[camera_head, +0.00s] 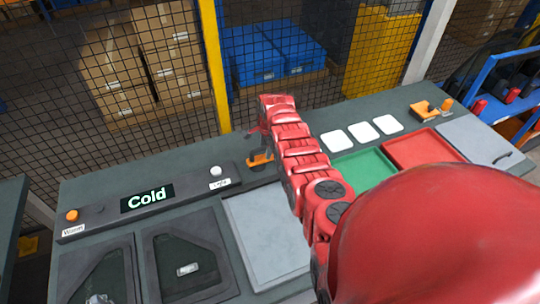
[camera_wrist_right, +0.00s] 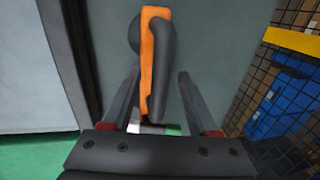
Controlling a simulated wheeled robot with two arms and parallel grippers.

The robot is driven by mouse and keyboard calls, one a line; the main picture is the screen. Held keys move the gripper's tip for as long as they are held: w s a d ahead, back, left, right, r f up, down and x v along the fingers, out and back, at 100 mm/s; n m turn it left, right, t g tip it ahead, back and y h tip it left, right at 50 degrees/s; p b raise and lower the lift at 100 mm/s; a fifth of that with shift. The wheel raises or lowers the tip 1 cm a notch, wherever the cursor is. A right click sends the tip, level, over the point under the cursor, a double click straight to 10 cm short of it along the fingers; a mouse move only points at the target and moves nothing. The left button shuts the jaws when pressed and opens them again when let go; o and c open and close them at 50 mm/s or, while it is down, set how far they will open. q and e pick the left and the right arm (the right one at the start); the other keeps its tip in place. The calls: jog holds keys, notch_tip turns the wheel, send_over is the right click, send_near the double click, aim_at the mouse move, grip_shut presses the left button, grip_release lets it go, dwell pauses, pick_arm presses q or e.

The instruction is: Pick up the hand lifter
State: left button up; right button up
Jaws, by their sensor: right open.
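The hand lifter, an orange and black tool with a black bar handle and a dark round part, lies on the grey bench. It shows between my fingers in the right wrist view (camera_wrist_right: 148,55), and as a small orange patch in the head view (camera_head: 258,160). My right gripper (camera_wrist_right: 158,76) is open, with one finger on each side of the lifter's near end and a gap on both sides. In the head view, my right arm and gripper (camera_head: 262,143) hide part of the lifter. My left gripper is not in view.
White squares (camera_head: 362,132), a green tray (camera_head: 364,168) and a red tray (camera_head: 422,149) are at right. Another orange tool (camera_head: 424,110) sits at the far right. Mesh fencing (camera_head: 160,70) stands behind the bench.

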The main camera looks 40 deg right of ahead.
jog(key=shift+c, duration=0.3)
grip_shut()
jog(key=shift+w+r, duration=0.1)
jog(key=shift+r, duration=0.05)
